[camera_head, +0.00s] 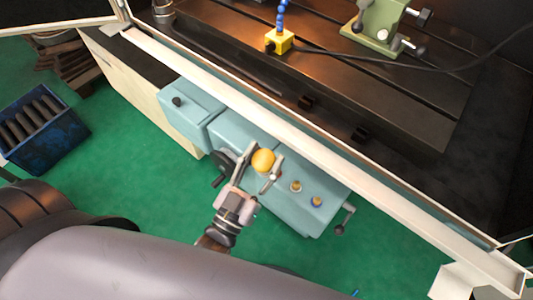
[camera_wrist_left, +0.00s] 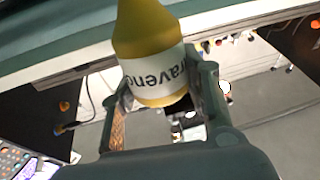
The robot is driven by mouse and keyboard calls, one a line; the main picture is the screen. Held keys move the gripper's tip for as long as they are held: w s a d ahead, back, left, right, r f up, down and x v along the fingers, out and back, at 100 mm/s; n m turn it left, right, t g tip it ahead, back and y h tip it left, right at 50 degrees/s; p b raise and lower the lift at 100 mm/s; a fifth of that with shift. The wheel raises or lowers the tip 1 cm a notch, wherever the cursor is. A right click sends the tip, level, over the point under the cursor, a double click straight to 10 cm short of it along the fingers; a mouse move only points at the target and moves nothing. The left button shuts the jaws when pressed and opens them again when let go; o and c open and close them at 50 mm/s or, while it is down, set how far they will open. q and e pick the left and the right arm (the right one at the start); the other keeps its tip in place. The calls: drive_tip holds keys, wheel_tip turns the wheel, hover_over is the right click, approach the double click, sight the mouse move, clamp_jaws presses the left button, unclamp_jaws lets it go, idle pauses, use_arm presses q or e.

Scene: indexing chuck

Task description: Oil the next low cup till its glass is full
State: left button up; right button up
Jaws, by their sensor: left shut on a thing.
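My left gripper (camera_head: 262,166) is shut on a yellow oil bottle (camera_head: 263,160), over the teal machine housing (camera_head: 285,212). In the left wrist view the bottle (camera_wrist_left: 149,35) is between the two fingers, with a white band label whose lettering is upside down. Two small cups with yellowish centres, the left cup (camera_head: 296,186) and the right cup (camera_head: 316,201), sit on the housing to the right of the gripper. How full their glasses are is too small to tell. The bottle's spout is hidden. My right gripper is not in view.
A pale rail (camera_head: 300,142) runs along the machine bed above the housing. A crank handle (camera_head: 344,219) sticks out at the housing's right end. A black knob (camera_head: 221,160) is left of my gripper. A blue crate (camera_head: 42,128) stands on the green floor at left.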

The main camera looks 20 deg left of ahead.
use_arm(q)
drive_tip(key=shift+s+a+r+p, duration=0.2)
drive_tip(key=shift+s+r+p, duration=0.1)
drive_tip(key=shift+s, duration=0.2)
drive_tip(key=shift+s+a+r+p, duration=0.15)
drive_tip(key=shift+s+p, duration=0.15)
drive_tip(key=shift+s, duration=0.15)
drive_tip(key=shift+s+a+r+p, duration=0.25)
drive_tip(key=shift+s+p, duration=0.15)
drive_tip(key=shift+s, duration=0.3)
drive_tip(key=shift+s+a+r+p, duration=0.2)
drive_tip(key=shift+s+a+p, duration=0.15)
drive_tip(key=shift+s, duration=0.35)
drive_tip(key=shift+s+a+r+p, duration=0.25)
drive_tip(key=shift+s+p, duration=0.2)
drive_tip(key=shift+s, duration=0.25)
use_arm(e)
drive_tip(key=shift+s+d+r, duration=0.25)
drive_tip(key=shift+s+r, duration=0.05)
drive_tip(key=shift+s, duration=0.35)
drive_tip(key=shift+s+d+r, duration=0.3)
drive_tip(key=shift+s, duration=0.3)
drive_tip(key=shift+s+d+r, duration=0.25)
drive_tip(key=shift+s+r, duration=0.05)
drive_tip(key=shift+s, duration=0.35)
